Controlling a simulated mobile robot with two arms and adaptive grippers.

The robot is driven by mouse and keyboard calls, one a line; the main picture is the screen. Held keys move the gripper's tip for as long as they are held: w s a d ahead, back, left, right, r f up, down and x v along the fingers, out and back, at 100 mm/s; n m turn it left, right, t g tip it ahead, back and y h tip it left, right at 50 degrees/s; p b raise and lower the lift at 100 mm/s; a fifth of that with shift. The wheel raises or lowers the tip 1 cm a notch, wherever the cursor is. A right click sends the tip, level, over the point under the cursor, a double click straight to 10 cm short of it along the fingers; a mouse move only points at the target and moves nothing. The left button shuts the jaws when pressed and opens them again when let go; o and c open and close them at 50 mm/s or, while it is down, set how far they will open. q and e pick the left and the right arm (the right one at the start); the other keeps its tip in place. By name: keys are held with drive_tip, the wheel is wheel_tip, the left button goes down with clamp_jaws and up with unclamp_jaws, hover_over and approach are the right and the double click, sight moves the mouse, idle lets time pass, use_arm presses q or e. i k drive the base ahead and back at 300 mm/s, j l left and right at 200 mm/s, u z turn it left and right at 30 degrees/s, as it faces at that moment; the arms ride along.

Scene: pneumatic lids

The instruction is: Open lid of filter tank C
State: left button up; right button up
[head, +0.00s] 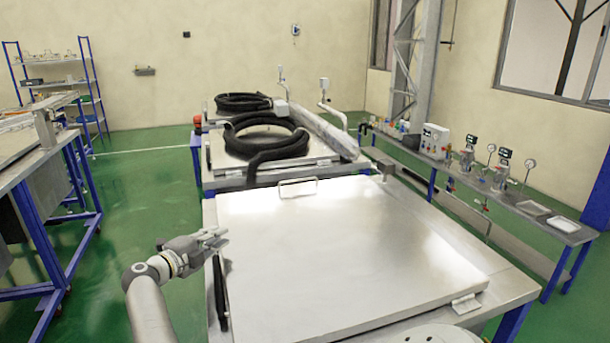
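A large flat steel lid (350,260) lies shut on the nearest tank, with a metal bar handle (298,187) at its far edge. I see no letter telling which tank is C. A black strut-like bar (220,285) runs along the lid's left side.
Behind stand more tanks with black coiled hoses (262,138) on top. A bench (500,190) with gauges and trays runs along the right. A blue-legged table (50,160) stands at the left. Green floor (140,210) is clear between that table and the tanks.

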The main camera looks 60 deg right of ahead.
sight(324, 261)
drive_tip(key=i+l, duration=0.1)
drive_tip(key=l, duration=1.55)
